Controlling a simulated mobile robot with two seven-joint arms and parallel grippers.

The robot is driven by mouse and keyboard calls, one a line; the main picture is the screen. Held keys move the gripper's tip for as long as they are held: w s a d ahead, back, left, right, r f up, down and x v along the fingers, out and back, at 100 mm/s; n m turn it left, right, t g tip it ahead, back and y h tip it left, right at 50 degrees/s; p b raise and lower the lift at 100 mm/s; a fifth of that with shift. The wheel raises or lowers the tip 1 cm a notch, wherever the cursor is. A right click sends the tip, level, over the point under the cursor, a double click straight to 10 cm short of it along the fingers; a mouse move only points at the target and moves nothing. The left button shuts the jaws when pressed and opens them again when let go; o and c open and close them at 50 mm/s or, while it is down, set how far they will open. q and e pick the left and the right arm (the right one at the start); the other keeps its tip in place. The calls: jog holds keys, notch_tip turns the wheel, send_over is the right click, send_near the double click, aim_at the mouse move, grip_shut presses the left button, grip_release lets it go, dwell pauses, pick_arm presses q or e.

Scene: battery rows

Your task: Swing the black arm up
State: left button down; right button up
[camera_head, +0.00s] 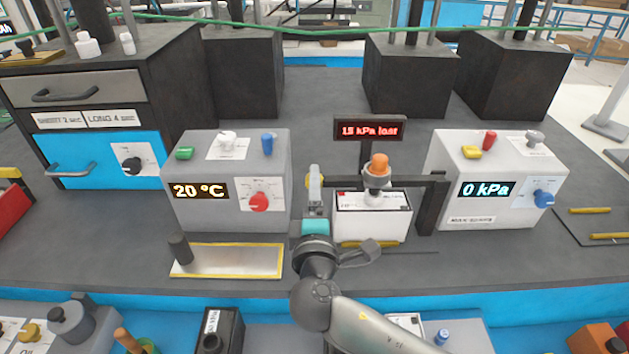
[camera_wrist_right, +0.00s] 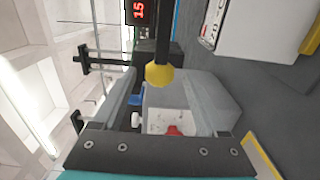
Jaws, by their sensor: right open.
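My right gripper (camera_head: 315,182) is at the arm's left end and is open. In the wrist view its two fingertips (camera_wrist_right: 158,78) lie on either side of the knob, with gaps visible. In the head view the gripper mostly hides the knob. My left gripper is not in view.
The white box (camera_head: 372,224) carries an orange lamp (camera_head: 379,163), with a red display (camera_head: 370,130) above. Grey boxes reading 20 °C (camera_head: 185,215) and 0 kPa (camera_head: 447,205) stand either side. A yellow-edged plate (camera_head: 235,262) lies front left.

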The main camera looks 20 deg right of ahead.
jog(key=shift+x, duration=1.55)
grip_shut()
